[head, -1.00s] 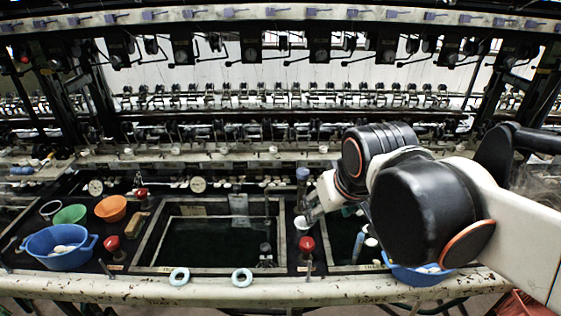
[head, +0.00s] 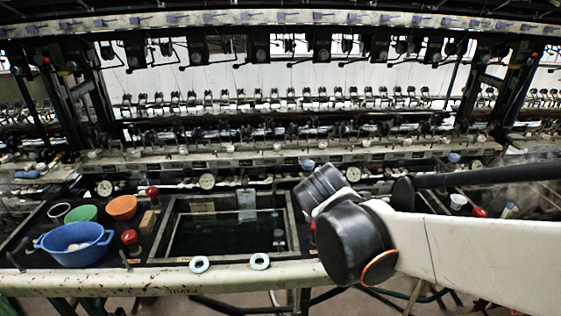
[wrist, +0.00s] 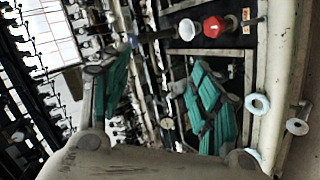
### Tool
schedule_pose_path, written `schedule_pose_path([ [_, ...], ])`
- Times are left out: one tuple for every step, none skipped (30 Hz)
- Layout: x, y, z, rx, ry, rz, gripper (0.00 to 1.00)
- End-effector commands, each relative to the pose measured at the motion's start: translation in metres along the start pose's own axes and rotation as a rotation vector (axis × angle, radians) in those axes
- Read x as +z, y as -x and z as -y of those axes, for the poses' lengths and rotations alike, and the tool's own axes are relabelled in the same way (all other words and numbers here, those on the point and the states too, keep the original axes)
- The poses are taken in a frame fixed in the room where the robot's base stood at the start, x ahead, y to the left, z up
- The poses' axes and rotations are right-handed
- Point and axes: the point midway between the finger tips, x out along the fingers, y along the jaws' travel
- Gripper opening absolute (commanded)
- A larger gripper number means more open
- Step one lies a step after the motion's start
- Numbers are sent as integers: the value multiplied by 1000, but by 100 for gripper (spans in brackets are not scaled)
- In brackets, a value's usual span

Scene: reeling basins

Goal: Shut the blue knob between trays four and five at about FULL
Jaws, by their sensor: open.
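In the head view a blue knob (head: 307,164) stands behind the right back corner of the middle basin (head: 165,232), just left of my arm. Another blue knob (head: 454,157) shows farther right. I cannot tell the tray numbers or the knobs' settings. In the wrist view my gripper (wrist: 162,60) is open, its green fingers wide apart with nothing held between them. A bluish end, perhaps a blue knob (wrist: 134,41), shows beside the left fingertip; I cannot tell whether they touch. My arm hides the gripper in the head view.
A red knob (wrist: 214,27) and a white cup (wrist: 187,30) are close beyond the right finger. Pale rings (head: 200,264) lie on the front rail (head: 110,284). A blue basin (head: 76,254), green bowl (head: 80,213) and orange bowl (head: 122,206) stand left.

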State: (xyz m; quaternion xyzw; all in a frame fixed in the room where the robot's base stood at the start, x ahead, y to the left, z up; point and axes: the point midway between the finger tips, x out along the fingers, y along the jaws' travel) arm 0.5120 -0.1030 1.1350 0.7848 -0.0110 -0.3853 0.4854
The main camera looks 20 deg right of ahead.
Motion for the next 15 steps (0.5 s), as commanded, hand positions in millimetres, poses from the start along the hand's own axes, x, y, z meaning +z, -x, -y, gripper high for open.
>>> schedule_pose_path([
  [-2, -15, -6, 35, 75, 9, 57],
  [-3, -23, -10, 58, 128, 14, 57],
  [-5, -33, -15, 90, 200, 23, 57],
  [-6, -41, -19, 112, 254, 31, 57],
  [-8, -48, -22, 135, 308, 39, 57],
  [-10, -58, -26, 164, 381, 50, 57],
  [-11, -65, -29, 185, 435, 60, 57],
  [-12, -72, -31, 206, 490, 70, 57],
  [-14, -82, -34, 233, 562, 84, 57],
  [-15, -89, -36, 252, 616, 96, 57],
  [-17, -96, -37, 272, 671, 108, 57],
  [-18, -104, -38, 298, 745, 125, 57],
  [-20, -111, -39, 316, 800, 139, 57],
  [-21, -118, -40, 335, 855, 152, 57],
  [-23, -127, -40, 358, 929, 172, 57],
])
